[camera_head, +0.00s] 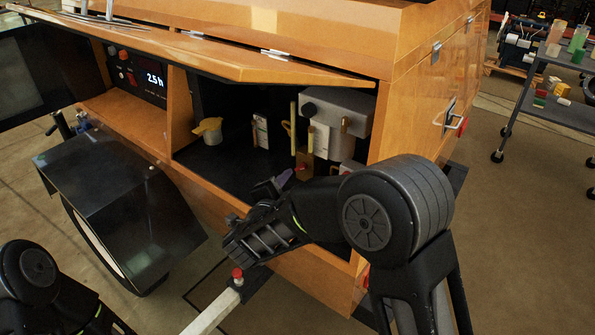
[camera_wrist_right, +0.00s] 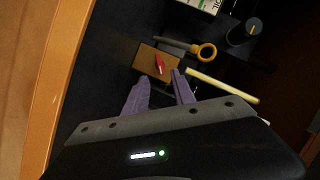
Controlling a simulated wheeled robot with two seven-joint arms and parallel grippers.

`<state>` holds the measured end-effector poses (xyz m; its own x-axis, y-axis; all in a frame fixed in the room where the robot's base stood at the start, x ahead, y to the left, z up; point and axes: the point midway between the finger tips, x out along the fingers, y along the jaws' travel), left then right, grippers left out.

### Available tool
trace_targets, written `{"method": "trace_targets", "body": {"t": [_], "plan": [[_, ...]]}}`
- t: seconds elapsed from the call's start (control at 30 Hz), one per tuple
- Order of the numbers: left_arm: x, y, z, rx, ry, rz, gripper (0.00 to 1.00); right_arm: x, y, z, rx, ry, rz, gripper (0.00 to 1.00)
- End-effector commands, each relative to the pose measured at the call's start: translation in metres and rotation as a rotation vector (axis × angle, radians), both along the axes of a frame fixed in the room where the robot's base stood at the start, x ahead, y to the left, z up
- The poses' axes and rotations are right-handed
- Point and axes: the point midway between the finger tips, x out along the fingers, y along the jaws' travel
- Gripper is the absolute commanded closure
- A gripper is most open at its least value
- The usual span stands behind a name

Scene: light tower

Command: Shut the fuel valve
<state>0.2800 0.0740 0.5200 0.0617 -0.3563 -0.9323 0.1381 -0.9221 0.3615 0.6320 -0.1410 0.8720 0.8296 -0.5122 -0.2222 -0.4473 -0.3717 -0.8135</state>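The fuel valve appears to be the small brass-coloured block with a red lever inside the orange cabinet; the block (camera_head: 304,158) and its red lever (camera_head: 300,168) show in the head view. In the right wrist view the block (camera_wrist_right: 148,59) and red lever (camera_wrist_right: 160,65) lie just beyond the fingertips. My right gripper (camera_head: 276,184) reaches into the cabinet opening. Its purple fingers (camera_wrist_right: 158,84) are apart with nothing seen between them, and the block is ahead of them, seemingly not touched. My left gripper is out of view; only part of my left arm shows.
The raised orange lid (camera_head: 250,62) overhangs the compartment. A grey tank (camera_head: 342,110) stands behind. A yellow-capped container (camera_head: 208,130) stands left.

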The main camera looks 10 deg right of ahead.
Motion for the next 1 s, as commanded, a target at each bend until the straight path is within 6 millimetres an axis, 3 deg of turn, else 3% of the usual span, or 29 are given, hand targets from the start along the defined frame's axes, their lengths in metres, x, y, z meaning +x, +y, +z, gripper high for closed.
{"method": "trace_targets", "body": {"t": [0.5, 0.83, 1.0], "plan": [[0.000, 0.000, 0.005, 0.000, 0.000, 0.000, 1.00, 0.056, -0.035, -0.015, 0.000, -0.001, -0.001, 0.69], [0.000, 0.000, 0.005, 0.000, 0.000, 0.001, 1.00, 0.059, -0.037, -0.016, 0.000, 0.000, 0.000, 0.70], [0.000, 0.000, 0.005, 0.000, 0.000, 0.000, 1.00, 0.059, -0.036, -0.016, 0.001, -0.001, 0.000, 0.84]]}}
